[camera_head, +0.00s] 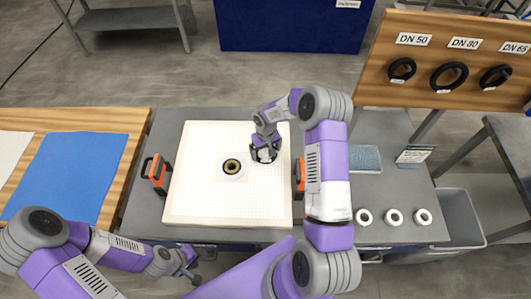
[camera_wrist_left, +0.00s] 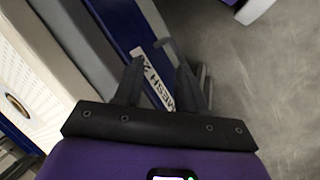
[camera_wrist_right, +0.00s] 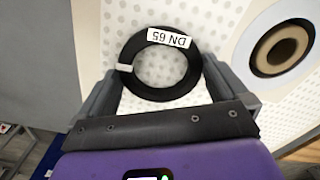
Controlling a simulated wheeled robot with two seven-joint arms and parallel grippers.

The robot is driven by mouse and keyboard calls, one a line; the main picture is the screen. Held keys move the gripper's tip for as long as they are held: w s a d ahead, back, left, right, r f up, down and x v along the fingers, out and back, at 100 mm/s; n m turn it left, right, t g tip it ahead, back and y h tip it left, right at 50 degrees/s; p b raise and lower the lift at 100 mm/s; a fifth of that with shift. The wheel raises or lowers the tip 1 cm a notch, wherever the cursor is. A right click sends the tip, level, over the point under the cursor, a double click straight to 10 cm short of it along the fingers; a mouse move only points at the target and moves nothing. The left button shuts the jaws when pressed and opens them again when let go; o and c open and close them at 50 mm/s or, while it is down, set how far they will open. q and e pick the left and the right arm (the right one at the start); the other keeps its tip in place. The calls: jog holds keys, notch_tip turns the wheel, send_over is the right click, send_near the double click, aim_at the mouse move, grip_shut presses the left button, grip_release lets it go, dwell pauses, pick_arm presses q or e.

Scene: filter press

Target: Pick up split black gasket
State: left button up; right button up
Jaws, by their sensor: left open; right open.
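A black ring gasket (camera_wrist_right: 165,97) labelled DN 65 lies on the white perforated plate (camera_head: 205,205). The right wrist view shows a small pale mark on the ring's left side, which may be the split. My right gripper (camera_head: 264,154) is low over the plate's right part. Its open fingers (camera_wrist_right: 158,88) stand on either side of the ring's near part, with no visible grip on it. In the head view the gripper mostly hides the ring. My left gripper (camera_head: 188,268) is open and empty, off the table's front edge; its fingers also show in the left wrist view (camera_wrist_left: 160,70).
A round port with a brown ring (camera_head: 232,167) sits in the plate's middle. Orange-and-black handles (camera_head: 156,172) flank the plate. A board (camera_head: 430,35) at back right holds gaskets under DN 50, DN 80 and DN 65 labels. White rings (camera_head: 394,217) lie at right. A grey bin (camera_head: 465,215) stands beyond.

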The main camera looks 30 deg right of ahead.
jog(key=shift+c, duration=0.5)
jog(key=c, duration=0.6)
